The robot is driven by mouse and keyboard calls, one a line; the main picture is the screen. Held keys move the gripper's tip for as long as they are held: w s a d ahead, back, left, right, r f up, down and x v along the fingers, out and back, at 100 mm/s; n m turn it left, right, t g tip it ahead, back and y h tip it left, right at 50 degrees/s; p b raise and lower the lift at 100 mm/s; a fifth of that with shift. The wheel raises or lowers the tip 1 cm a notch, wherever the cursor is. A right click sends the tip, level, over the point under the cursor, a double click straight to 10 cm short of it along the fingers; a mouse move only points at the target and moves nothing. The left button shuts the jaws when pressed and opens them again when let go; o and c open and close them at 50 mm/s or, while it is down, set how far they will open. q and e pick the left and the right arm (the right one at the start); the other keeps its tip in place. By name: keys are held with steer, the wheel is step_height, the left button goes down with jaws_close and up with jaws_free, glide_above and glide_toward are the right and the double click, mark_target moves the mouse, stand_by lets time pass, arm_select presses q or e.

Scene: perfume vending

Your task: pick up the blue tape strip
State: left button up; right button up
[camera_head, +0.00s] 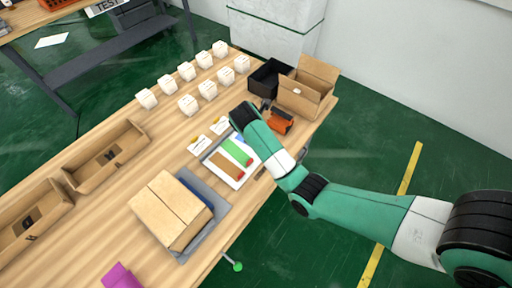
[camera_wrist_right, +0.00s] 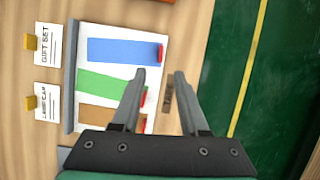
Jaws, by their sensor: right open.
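The blue tape strip (camera_wrist_right: 122,50) lies flat on a white board, with a red tab at its right end. The green strip (camera_wrist_right: 105,85) and the brown strip (camera_wrist_right: 97,115) lie beside it on the same board. In the head view my right arm covers most of the blue strip's end of the board, while the green strip (camera_head: 237,151) and brown strip (camera_head: 226,165) show. My right gripper (camera_wrist_right: 160,74) is open and empty, its fingertips near the red tab ends, short of the blue strip. My left gripper is not in view.
A closed cardboard box (camera_head: 170,207) sits on a grey mat. An orange tape dispenser (camera_head: 281,121), a black bin (camera_head: 268,79) and an open carton (camera_head: 305,92) stand at the table's far end. Several white boxes (camera_head: 187,104) stand in rows. Two label cards (camera_wrist_right: 48,45) lie beside the board.

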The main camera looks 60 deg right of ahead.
steer(key=b+x, duration=0.1)
steer(key=x, duration=0.2)
steer(key=shift+d+f+b, duration=0.1)
steer(key=shift+f+b, duration=0.2)
steer(key=shift+b, duration=0.05)
steer(key=shift+d+f, duration=0.2)
steer(key=shift+f, duration=0.05)
steer(key=b+x, duration=0.2)
steer(key=x, duration=0.3)
steer(key=shift+s+f+b, duration=0.1)
steer(key=shift+f+b, duration=0.05)
steer(key=shift+b, duration=0.2)
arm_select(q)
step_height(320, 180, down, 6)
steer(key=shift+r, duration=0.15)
arm_select(e)
jaws_close()
